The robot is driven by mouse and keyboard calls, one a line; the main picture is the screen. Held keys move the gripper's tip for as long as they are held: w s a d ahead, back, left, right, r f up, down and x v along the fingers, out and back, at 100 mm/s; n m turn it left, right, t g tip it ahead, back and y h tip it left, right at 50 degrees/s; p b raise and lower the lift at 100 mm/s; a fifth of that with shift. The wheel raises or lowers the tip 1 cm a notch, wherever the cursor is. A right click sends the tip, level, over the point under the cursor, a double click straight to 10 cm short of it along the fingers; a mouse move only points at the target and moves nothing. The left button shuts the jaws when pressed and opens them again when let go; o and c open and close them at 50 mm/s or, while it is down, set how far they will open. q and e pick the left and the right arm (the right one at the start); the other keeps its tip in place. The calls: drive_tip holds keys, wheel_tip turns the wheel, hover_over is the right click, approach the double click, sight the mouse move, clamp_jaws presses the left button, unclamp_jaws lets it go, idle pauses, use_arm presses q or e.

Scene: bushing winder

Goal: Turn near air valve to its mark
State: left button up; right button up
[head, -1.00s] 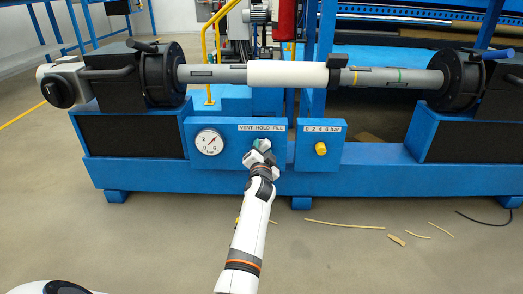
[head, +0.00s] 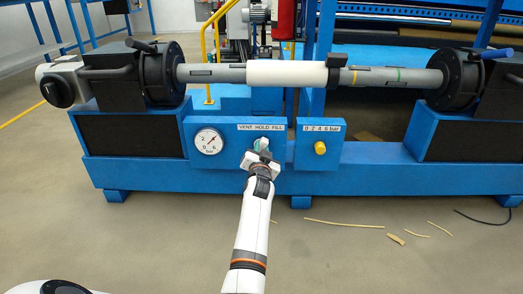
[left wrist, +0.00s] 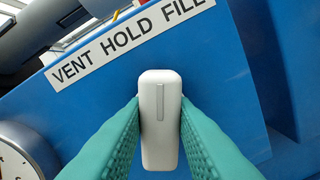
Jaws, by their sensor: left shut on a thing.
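The near air valve's white handle (left wrist: 161,135) is a rounded bar with a grey line on its upper part. In the left wrist view it stands upright in the picture, while the VENT HOLD FILL label (left wrist: 130,42) above it slants. Measured against the slanted label, the handle leans toward FILL, its top end pointing between HOLD and FILL. My left gripper (left wrist: 160,108) has its teal fingers shut on the handle from both sides. In the head view my left gripper (head: 262,152) covers most of the valve, below the label (head: 261,127). My right gripper is not in view.
A pressure gauge (head: 208,141) is left of the valve. A yellow knob (head: 320,148) sits on the separate panel to the right, under a 0 2 4 6 bar label (head: 323,128). A shaft with a white sleeve (head: 287,73) runs above. Thin strips (head: 345,224) lie on the floor.

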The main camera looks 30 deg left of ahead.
use_arm(q)
drive_tip(key=n+p, duration=0.1)
drive_tip(key=n, duration=0.1)
drive_tip(key=shift+r+n, duration=0.15)
drive_tip(key=shift+n, duration=0.25)
drive_tip(key=shift+n+p, duration=0.75)
drive_tip(key=shift+n, duration=0.55)
drive_tip(key=o, duration=1)
drive_tip(key=shift+a, duration=0.1)
drive_tip(key=shift+s, duration=0.1)
